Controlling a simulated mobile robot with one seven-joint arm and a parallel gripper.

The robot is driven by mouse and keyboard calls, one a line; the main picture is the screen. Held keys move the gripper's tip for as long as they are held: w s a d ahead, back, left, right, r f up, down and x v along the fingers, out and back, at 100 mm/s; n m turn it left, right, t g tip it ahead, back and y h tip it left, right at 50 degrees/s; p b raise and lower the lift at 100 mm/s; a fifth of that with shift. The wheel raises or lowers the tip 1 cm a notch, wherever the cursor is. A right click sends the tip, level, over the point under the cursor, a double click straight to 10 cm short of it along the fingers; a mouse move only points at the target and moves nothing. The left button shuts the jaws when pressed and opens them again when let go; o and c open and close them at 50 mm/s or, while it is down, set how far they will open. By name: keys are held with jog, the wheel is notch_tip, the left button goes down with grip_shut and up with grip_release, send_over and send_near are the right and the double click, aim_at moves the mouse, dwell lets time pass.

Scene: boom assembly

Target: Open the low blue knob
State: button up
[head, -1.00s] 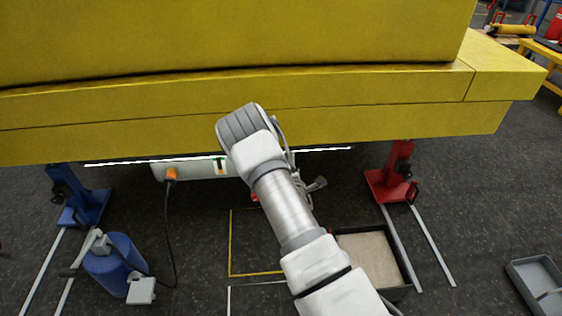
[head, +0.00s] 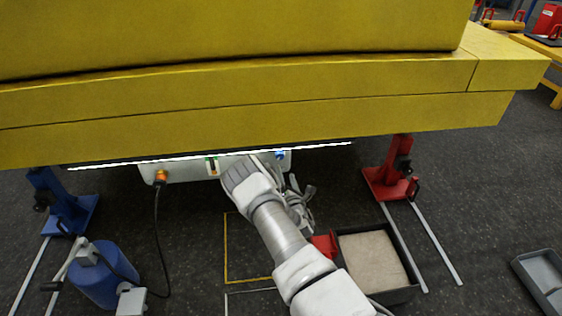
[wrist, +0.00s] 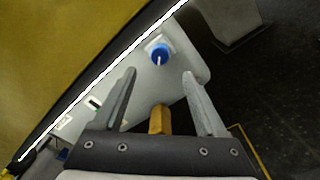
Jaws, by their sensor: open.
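The blue knob (wrist: 161,54) sits on the face of a pale grey box under the yellow boom. It has a white mark on it. In the head view the blue knob (head: 280,155) shows at the right end of the box, just above and right of my wrist. My gripper (wrist: 158,72) is open and empty in the wrist view. The knob lies between the line of its two fingers, beyond the tips, and the fingers look apart from it. In the head view my wrist hides the gripper fingers and part of the box.
The yellow boom (head: 250,105) overhangs the box (head: 190,172), with a bright strip along its lower edge. A blue stand (head: 62,205) and a red stand (head: 390,180) flank it. An orange plug (head: 161,177) with a black cable hangs left. A tray (head: 375,258) stands on the floor, right.

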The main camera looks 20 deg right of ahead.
aim_at(281, 157)
jog(key=w+b, duration=0.1)
jog(key=w, duration=0.2)
jog(key=w+d+b, duration=0.1)
jog(key=w, duration=0.2)
jog(key=w+b, duration=0.1)
jog(key=w, duration=0.2)
jog(key=shift+w+d, duration=0.3)
jog(key=shift+w, duration=0.1)
grip_shut()
